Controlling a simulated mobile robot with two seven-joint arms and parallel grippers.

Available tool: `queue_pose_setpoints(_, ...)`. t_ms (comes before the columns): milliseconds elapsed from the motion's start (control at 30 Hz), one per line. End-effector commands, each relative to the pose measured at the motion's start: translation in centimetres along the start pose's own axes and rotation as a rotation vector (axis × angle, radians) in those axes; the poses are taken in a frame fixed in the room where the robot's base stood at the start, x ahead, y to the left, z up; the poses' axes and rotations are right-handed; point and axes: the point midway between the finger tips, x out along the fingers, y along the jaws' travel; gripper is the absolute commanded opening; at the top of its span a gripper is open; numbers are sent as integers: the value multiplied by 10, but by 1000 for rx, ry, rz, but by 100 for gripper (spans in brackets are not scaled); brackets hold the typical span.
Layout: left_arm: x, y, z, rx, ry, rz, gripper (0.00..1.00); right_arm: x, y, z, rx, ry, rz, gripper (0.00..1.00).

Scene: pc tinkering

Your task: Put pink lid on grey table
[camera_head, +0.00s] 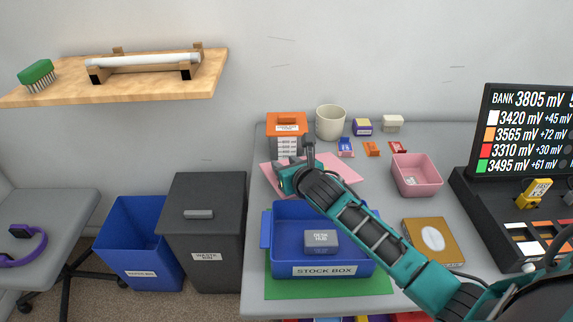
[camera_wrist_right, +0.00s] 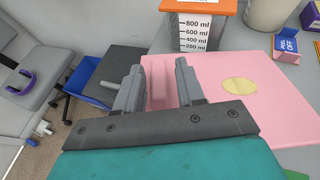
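The pink lid (camera_head: 338,164) is a flat pink sheet behind the blue stock box. In the right wrist view it fills much of the right side (camera_wrist_right: 270,115), with a pale yellow oval and a narrow upright pink ridge. It appears to lie flat on the grey table (camera_head: 437,206); its underside is hidden. My right gripper (camera_head: 284,160) is over the lid's left part. Its fingers (camera_wrist_right: 158,88) are apart, with the ridge between them and gaps visible either side. My left gripper is not in view.
The blue stock box (camera_head: 270,258) stands in front with a grey hub inside. An orange-topped measuring container (camera_head: 286,122) and a mug (camera_head: 330,122) stand behind. An open pink box (camera_head: 416,180) is to the right. Some bare table lies around the pink box.

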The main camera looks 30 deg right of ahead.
Motion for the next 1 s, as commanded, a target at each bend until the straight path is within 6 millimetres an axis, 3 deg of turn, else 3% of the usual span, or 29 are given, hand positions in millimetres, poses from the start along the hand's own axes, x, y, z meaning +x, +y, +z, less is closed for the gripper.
queue_pose_setpoints(133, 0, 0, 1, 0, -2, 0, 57, 0, 0, 0, 0, -1, 0, 53)
queue_pose_setpoints(367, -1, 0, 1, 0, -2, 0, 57, 0, 0, 1, 1, -1, 0, 53)
queue_pose_setpoints(567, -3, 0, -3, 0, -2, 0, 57, -8, 0, 13, 1, -1, 1, 53)
queue_pose_setpoints(1000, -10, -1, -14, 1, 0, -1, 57, -94, 0, 12, -3, 1, 1, 53)
